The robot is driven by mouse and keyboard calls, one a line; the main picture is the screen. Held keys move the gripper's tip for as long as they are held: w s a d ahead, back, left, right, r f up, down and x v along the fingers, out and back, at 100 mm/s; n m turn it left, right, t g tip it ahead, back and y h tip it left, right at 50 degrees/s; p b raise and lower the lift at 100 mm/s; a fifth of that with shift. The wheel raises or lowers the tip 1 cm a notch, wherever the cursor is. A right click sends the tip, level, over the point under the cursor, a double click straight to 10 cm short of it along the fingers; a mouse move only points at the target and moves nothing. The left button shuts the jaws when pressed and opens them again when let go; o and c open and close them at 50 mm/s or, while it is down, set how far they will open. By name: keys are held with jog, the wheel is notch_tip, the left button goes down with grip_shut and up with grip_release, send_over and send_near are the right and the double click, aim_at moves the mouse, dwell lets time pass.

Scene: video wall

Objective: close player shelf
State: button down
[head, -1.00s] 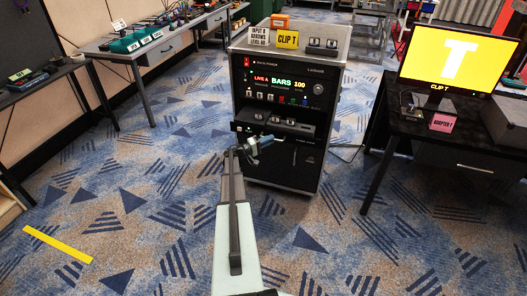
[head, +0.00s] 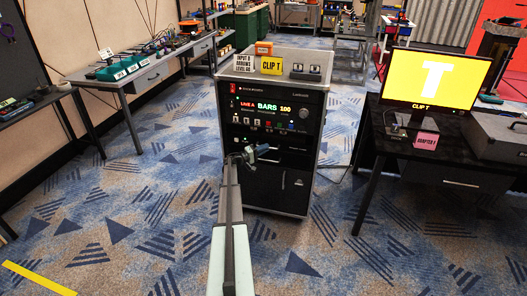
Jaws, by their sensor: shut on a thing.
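The black rack cabinet (head: 313,120) stands in the middle of the head view. Its player shelf (head: 294,152) is the dark slot below the lit panel, and it now sits in or nearly in line with the rack front. My gripper (head: 262,152) is at the left half of the shelf front, shut on it. The fingertips are small and dark, and the exact part they hold cannot be made out. My arm hides the rack's lower left.
A yellow CLIP T card (head: 271,66) and other items stand on the rack top. A desk with a yellow monitor (head: 436,78) is close on the right. A bench with green boxes (head: 118,69) stands left. The carpet in front is clear.

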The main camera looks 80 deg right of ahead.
jog(key=shift+d, duration=0.35)
jog(key=c, duration=1.4)
grip_release()
jog(key=shift+d, duration=0.1)
jog(key=shift+o, duration=1.2)
jog(key=shift+a, duration=0.2)
jog(key=v, duration=1.3)
jog(key=shift+w+a, duration=0.2)
jog(key=shift+a, duration=0.15)
jog(key=shift+f+n, duration=0.1)
jog(key=shift+n, duration=0.2)
